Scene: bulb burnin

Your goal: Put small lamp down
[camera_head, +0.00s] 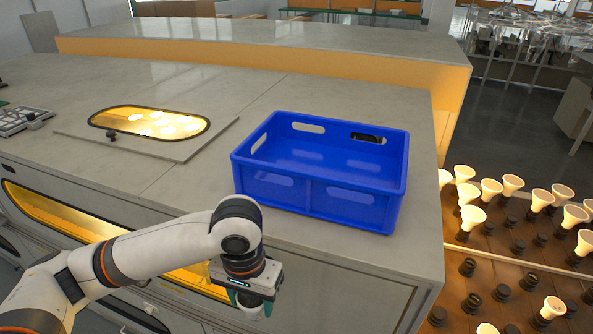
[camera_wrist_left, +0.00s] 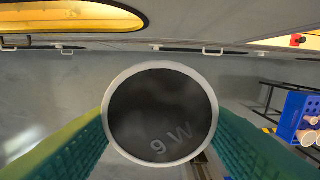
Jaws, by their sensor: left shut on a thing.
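My left gripper (camera_head: 250,302) is shut on a small lamp and holds it in front of the counter's front edge, below the blue crate (camera_head: 340,198). In the left wrist view the small lamp (camera_wrist_left: 160,112) shows end-on between the teal fingers, as a dark round face with a white rim and the marking "9 W". In the head view the lamp is mostly hidden by the gripper. The blue crate stands on the counter and looks empty. My right gripper is not in view.
A rack (camera_head: 525,262) at the right holds several lit lamps and empty dark sockets. A glowing window (camera_head: 150,123) is set in the counter at the left, with a grey tray (camera_head: 18,120) beyond it. Bare counter (camera_head: 190,190) lies left of the crate. In the wrist view a blue holder (camera_wrist_left: 294,118) stands at the right.

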